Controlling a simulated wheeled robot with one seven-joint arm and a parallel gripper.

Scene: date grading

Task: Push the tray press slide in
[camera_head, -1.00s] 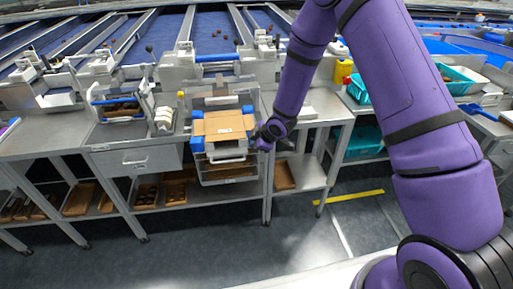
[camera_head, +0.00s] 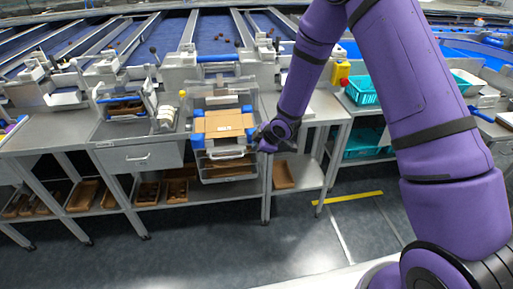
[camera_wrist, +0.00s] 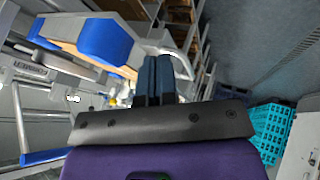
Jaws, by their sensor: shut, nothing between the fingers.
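The tray press slide (camera_head: 228,155) shows at the front of the press on the steel bench, with a pale bar handle across it. A brown carton tray (camera_head: 222,124) with a white label sits above it between blue corner blocks. My gripper (camera_head: 261,141) is shut and empty, just right of the slide's handle. Its dark fingers show in the wrist view (camera_wrist: 164,72). I cannot tell whether they touch the slide.
A clear-walled bin (camera_head: 228,170) hangs below the slide. A drawer (camera_head: 118,160) is to the left. A bench leg (camera_head: 267,190) stands below my gripper. Teal crates (camera_head: 362,142) stand to the right. The floor in front is clear.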

